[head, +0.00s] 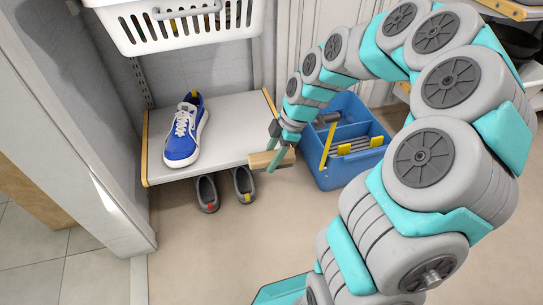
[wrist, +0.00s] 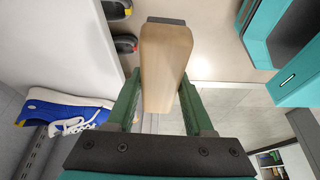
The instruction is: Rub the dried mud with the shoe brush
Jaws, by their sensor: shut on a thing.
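My gripper (head: 276,152) is shut on the shoe brush (head: 268,159), a pale wooden block, at the right front edge of the white shelf. In the wrist view the brush (wrist: 165,65) sits between the green fingers of my gripper (wrist: 160,100); its bristles are not clearly visible. A blue shoe (head: 184,131) with a white sole and laces lies on the shelf to the left, apart from the brush. It also shows at the left of the wrist view (wrist: 65,110). I cannot make out dried mud on it.
The white shelf (head: 232,128) has bare room right of the shoe. A white basket (head: 170,30) hangs above it. Grey shoes (head: 207,194) stand on the floor under its front edge. A blue caddy (head: 345,172) with tools stands right of the shelf, close to my arm.

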